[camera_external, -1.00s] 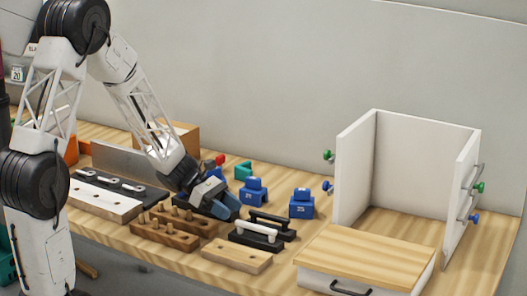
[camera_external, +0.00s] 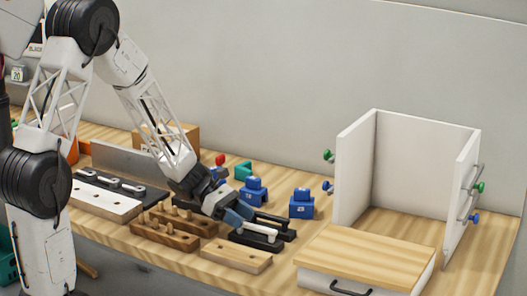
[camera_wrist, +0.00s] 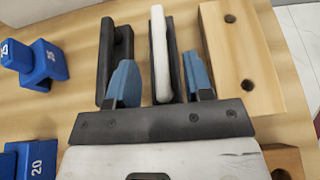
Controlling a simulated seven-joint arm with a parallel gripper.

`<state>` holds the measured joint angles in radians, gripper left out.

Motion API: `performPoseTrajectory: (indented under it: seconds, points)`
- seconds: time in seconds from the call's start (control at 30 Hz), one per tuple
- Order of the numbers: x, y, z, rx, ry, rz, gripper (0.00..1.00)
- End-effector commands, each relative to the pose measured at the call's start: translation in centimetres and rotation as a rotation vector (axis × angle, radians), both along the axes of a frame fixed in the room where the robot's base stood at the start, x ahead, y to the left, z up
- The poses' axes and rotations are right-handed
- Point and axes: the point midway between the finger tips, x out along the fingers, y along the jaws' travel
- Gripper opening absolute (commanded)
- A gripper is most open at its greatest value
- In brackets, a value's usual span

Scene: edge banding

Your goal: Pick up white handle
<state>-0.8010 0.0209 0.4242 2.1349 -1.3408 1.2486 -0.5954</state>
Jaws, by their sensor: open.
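The white handle (camera_external: 259,231) lies on a black holder on the wooden table, left of the drawer. It also shows in the wrist view (camera_wrist: 159,50), long and upright in the picture. My gripper (camera_external: 238,217) is low beside its left end, pointing toward it. In the wrist view my gripper (camera_wrist: 160,82) has its two blue fingers apart, with the near end of the white handle between them. The fingers look apart from the handle; their exact height over it is hard to tell.
A black handle (camera_wrist: 106,60) on its own holder lies left in the wrist view. A light wooden block (camera_wrist: 240,60) with holes lies right. Blue numbered blocks (camera_external: 302,204) stand behind. The drawer front (camera_external: 350,281) and white cabinet (camera_external: 415,165) stand right.

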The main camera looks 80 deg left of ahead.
Motion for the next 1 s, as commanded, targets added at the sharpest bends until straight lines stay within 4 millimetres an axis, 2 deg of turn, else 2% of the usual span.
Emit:
performPoseTrajectory:
  seconds: [0.3, 0.9, 0.93, 1.0]
  points:
    - [1.7, -1.6, -1.0, -0.001, 0.001, 0.000, 0.47]
    - [1.8, -1.8, -1.1, -0.001, 0.001, 0.000, 0.47]
    - [1.8, -1.8, -1.1, -0.001, 0.001, 0.000, 0.45]
    - [1.8, -1.7, -1.1, 0.000, 0.000, 0.000, 0.35]
